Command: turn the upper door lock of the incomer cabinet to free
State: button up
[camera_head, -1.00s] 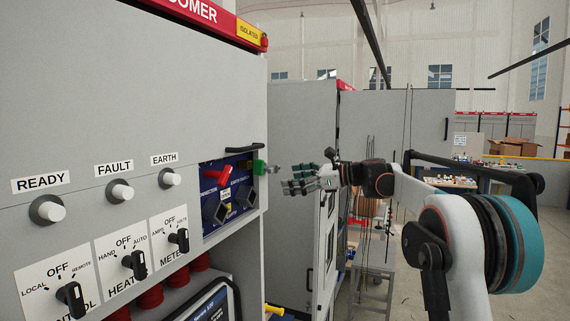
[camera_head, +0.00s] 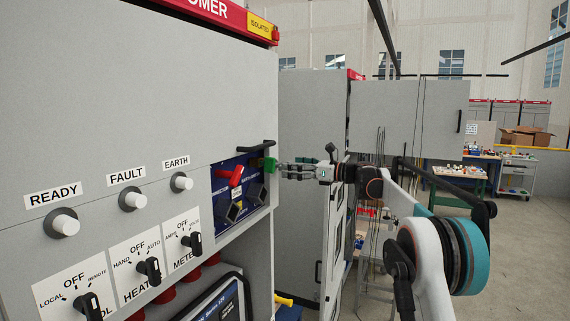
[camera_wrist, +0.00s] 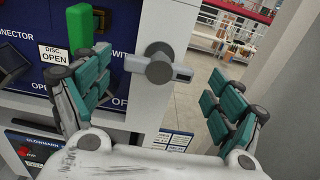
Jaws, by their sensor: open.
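The incomer cabinet (camera_head: 130,90) fills the left of the head view. In the wrist view, a grey metal lock with a round hub and a short lever (camera_wrist: 160,66) sits at the cabinet's edge, its lever pointing right and slightly down. I cannot clearly make it out in the head view. My gripper (camera_wrist: 165,95) is open and empty, with teal padded fingers left and right of the lock; no contact shows. In the head view my gripper (camera_head: 284,169) is just right of the cabinet's front edge, near the green handle (camera_head: 268,164).
OPEN" label (camera_wrist: 54,53). A red handle (camera_head: 232,175) is on the blue panel. A black bar handle (camera_head: 256,147) sits above. Another grey cabinet (camera_head: 310,170) stands behind.

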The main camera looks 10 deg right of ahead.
jog(key=shift+p+x, duration=0.35)
jog(key=shift+x, duration=1.35)
jog(key=c, duration=1.1)
